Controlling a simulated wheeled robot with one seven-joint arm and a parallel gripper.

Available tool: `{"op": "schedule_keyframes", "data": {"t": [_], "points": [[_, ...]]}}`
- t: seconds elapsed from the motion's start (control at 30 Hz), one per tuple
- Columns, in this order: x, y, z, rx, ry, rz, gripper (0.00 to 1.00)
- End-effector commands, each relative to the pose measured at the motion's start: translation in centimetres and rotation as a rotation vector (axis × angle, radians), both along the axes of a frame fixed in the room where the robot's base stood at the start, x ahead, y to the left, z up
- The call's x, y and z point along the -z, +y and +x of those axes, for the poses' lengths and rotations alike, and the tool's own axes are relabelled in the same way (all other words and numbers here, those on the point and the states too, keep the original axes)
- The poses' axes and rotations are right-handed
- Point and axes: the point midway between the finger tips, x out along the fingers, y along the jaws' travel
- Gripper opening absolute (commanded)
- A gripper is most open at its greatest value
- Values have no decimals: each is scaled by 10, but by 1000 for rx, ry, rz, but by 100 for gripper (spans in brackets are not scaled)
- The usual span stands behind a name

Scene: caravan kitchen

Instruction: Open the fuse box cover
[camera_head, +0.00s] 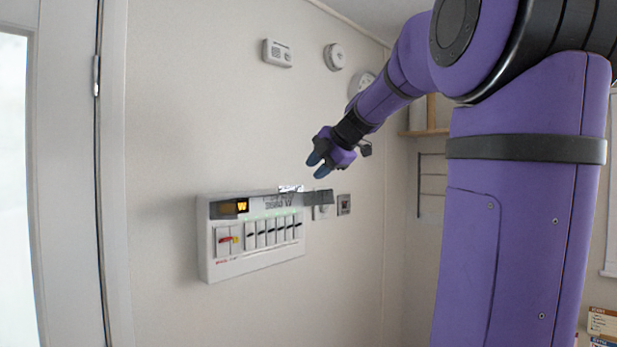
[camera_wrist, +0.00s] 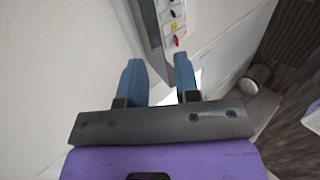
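The fuse box (camera_head: 250,262) is a white box on the wall, with a row of switches and a red and a yellow part showing on its front. A dark, see-through cover (camera_head: 318,197) juts out along its top edge and looks raised, leaving the switches exposed. My gripper (camera_head: 317,165) is above and to the right of the box, apart from the cover. In the wrist view my gripper (camera_wrist: 158,78) has its two blue fingers spread with nothing between them. The fuse box front (camera_wrist: 173,22) and a grey strip, likely the cover (camera_wrist: 147,25), lie beyond the fingertips.
A socket (camera_head: 344,204) is on the wall right of the box. Two white devices, a rectangular one (camera_head: 278,53) and a round one (camera_head: 334,57), are higher up. A door frame (camera_head: 113,180) stands at left. The wall below the box is clear.

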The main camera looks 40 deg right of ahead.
Motion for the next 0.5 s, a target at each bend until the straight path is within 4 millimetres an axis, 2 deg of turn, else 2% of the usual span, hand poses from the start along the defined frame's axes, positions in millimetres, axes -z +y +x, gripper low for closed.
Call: {"op": "schedule_keyframes", "data": {"t": [0.33, 0.37, 0.47, 0.5], "points": [[-4, 0, -5, 1, 0, -1, 30], [-4, 0, -5, 1, 0, -1, 28], [-7, -1, -3, 4, -16, -2, 4], [-10, -2, 1, 10, -37, -3, 0]]}}
